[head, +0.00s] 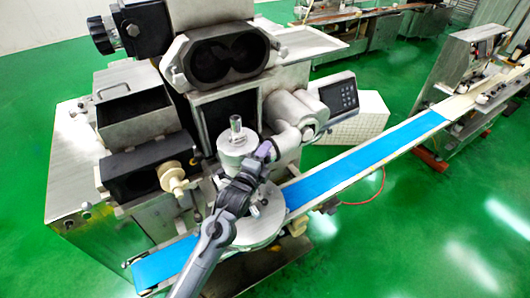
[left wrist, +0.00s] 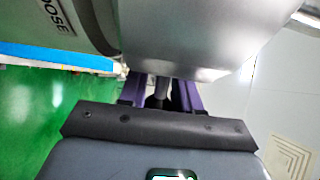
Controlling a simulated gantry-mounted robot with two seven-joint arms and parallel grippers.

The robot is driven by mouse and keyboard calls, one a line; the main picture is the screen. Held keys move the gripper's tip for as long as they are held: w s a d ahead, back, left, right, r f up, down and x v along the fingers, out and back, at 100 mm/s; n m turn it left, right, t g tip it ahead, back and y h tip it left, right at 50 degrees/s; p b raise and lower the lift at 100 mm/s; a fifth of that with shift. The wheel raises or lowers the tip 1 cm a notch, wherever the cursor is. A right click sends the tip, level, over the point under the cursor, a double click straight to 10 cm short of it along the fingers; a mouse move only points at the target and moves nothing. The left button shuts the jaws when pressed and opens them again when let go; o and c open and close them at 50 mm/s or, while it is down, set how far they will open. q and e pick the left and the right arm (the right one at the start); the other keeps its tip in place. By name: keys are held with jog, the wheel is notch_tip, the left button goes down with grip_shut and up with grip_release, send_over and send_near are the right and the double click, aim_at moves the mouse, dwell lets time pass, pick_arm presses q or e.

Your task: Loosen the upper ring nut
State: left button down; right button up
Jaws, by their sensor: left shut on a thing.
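The upper ring nut (head: 234,146) is a pale metal collar with a short upright stem, on the front of the encrusting machine above a round lower plate (head: 262,222). My left gripper (head: 268,150) is at the collar's right side, its arm rising from the bottom of the head view. In the left wrist view my left gripper (left wrist: 160,92) has its purple fingers closed around a grey rod-like handle below the large silver ring nut (left wrist: 190,35). Part of a label reading "OOSE" shows on the metal. The fingertips are partly hidden by the metal. My right gripper is out of view.
A blue conveyor belt (head: 365,160) runs from lower left to upper right, passing by the lower plate. A control panel (head: 338,97) stands right of the ring nut. A hopper box (head: 130,112) and a cream knob (head: 172,177) are to the left. Green floor is free in front.

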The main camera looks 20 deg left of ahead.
pick_arm(q)
jog(key=m+h, duration=0.1)
jog(key=s+m+h, duration=0.1)
jog(key=s+h, duration=0.1)
jog(key=shift+a+m+g+h, duration=0.3)
jog(key=shift+m+h, duration=0.1)
jog(key=s+a+m+g+h+b, duration=0.3)
jog(key=s+m+g+h+b, duration=0.2)
jog(key=h, duration=0.5)
jog(key=m+g+b, duration=0.2)
jog(key=m, duration=0.1)
jog(key=shift+a+b, duration=0.15)
jog(key=shift+b, duration=0.25)
jog(key=c, duration=0.9)
grip_release()
jog(key=shift+s, duration=0.1)
